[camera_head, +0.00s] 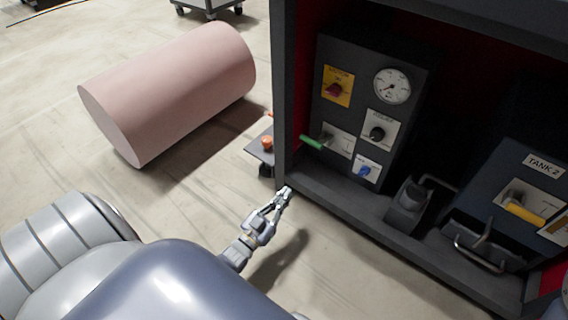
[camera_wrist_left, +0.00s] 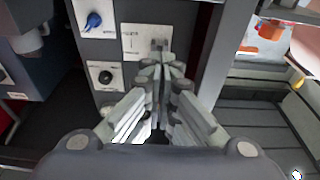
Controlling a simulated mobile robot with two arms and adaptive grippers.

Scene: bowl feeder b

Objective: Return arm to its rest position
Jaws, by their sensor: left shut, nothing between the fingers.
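My left gripper (camera_head: 284,194) reaches in from the lower left in the head view. It is just in front of the lower left corner of the dark cabinet (camera_head: 283,90). Its fingers are shut with nothing between them. In the left wrist view the gripper (camera_wrist_left: 165,68) points at the control panel (camera_wrist_left: 120,45), its fingertips together in front of a white plate. The gap between fingertips and panel is hard to judge. My right gripper is not in either view.
A yellow handle (camera_head: 525,212) is at right. A pink cylinder (camera_head: 170,90) lies on open floor at left.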

